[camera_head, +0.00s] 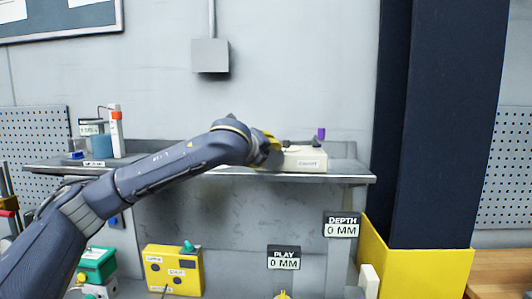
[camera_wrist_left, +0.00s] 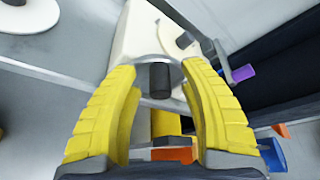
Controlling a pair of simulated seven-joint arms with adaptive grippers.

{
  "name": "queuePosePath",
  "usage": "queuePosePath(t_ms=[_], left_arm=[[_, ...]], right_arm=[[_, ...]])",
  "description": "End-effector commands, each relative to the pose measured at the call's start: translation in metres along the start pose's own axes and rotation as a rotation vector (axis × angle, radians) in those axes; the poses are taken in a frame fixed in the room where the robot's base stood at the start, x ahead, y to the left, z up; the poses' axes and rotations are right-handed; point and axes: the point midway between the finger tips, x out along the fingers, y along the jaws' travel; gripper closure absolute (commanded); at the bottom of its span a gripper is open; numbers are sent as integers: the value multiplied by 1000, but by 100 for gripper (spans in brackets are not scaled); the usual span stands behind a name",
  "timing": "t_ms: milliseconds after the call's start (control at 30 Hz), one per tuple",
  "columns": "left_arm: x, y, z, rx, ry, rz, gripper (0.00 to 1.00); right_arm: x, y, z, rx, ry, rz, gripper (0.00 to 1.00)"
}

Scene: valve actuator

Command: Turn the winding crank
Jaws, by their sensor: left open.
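A cream box (camera_head: 306,160) with a white label sits on the shelf. It also shows in the left wrist view (camera_wrist_left: 137,38). A grey bar (camera_wrist_left: 196,30) on it ends in a purple knob (camera_wrist_left: 243,73), which also stands up above the box in the head view (camera_head: 321,133). This looks like the crank. A dark upright cylinder (camera_wrist_left: 160,80) shows between the yellow fingers of my left gripper (camera_wrist_left: 158,66). The fingers are open, with gaps on both sides of it. In the head view my left gripper (camera_head: 272,150) is at the box's left end, partly hidden by my arm.
The grey shelf (camera_head: 220,171) also holds a bottle with an orange cap (camera_head: 116,128) at the left. A dark pillar (camera_head: 440,130) stands right of the shelf.

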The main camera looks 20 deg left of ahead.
Motion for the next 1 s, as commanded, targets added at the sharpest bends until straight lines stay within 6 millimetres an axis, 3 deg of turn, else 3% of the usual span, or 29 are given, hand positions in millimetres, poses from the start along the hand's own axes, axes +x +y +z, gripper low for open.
queuePosePath(t_ms=[67, 467, 1000], left_arm=[[0, 0, 0, 0, 0, 0, 55], [0, 0, 0, 0, 0, 0, 100], [1, 4, -2, -72, 4, -27, 100]], right_arm=[[0, 0, 0, 0, 0, 0, 56], [0, 0, 0, 0, 0, 0, 56], [0, 2, 0, -1, 0, 2, 56]])
